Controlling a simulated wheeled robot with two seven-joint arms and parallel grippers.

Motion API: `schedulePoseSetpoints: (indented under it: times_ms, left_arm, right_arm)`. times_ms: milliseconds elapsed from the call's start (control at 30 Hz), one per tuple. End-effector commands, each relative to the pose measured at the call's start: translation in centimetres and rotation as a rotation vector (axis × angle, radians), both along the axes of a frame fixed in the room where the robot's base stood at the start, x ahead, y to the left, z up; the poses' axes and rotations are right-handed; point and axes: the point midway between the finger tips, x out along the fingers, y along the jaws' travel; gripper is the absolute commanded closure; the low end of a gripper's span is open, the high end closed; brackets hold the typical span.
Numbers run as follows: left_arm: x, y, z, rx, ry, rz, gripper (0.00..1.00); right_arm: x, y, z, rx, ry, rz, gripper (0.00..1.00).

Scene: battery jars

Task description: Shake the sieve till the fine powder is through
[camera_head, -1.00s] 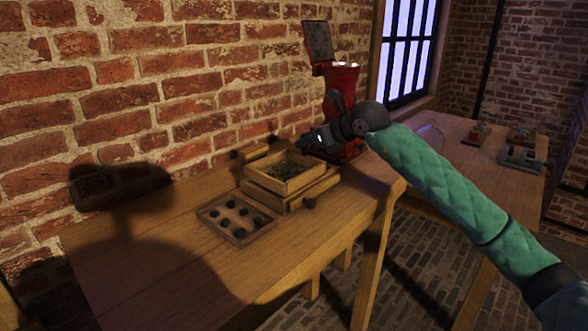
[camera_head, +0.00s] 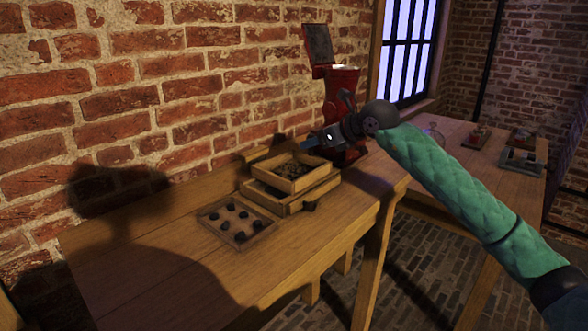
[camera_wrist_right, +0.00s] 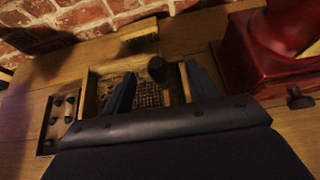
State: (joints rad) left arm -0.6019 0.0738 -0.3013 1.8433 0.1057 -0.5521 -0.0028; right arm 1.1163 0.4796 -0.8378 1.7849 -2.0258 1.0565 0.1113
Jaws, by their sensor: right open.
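The sieve (camera_head: 308,182) is a square wooden frame on top of a shallow wooden box (camera_head: 326,189). It looks slightly askew to it. Dark grains (camera_head: 290,168) lie in the sieve, and a patterned mesh (camera_wrist_right: 150,94) shows in the wrist view. My right gripper (camera_head: 311,145) is at the sieve's far right side, low over it. In the wrist view, its two dark fingers (camera_wrist_right: 160,88) are apart, with the mesh behind them. A dark round knob (camera_wrist_right: 158,69) shows between them; I cannot tell what it belongs to. The inside of the lower box is mostly hidden. My left gripper is out of view.
A red mill (camera_head: 342,105) with an open lid stands right behind the sieve, close to my gripper. A tray of several dark lumps (camera_head: 207,213) lies at front left. The table's left part (camera_head: 130,260) is clear. A second table (camera_head: 450,150) stands at right.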

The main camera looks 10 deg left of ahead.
Motion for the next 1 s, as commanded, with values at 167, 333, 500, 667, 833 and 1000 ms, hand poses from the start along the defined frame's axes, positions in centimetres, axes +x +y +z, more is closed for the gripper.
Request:
schedulePoseSetpoints:
  times_ms: [167, 333, 500, 667, 833, 1000]
  left_arm:
    - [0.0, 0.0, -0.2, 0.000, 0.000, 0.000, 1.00]
    - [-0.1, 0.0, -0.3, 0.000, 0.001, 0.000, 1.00]
    - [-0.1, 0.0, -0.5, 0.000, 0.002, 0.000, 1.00]
    - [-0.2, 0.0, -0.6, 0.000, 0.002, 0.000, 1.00]
    - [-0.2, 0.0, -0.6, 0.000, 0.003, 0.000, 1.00]
    - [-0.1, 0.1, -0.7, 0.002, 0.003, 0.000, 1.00]
  right_arm:
    - [-0.9, -1.4, 0.9, 0.000, -0.002, -0.001, 0.42]
    - [-1.7, -2.5, 1.6, 0.000, 0.000, -0.001, 0.42]
    - [-2.5, -3.7, 2.4, 0.000, -0.001, -0.002, 0.42]
    - [-3.2, -4.4, 3.0, 0.000, 0.000, -0.001, 0.42]
    - [-3.3, -4.5, 3.1, 0.000, 0.000, -0.001, 0.42]
    - [-3.3, -4.5, 3.1, 0.000, 0.000, -0.001, 0.42]
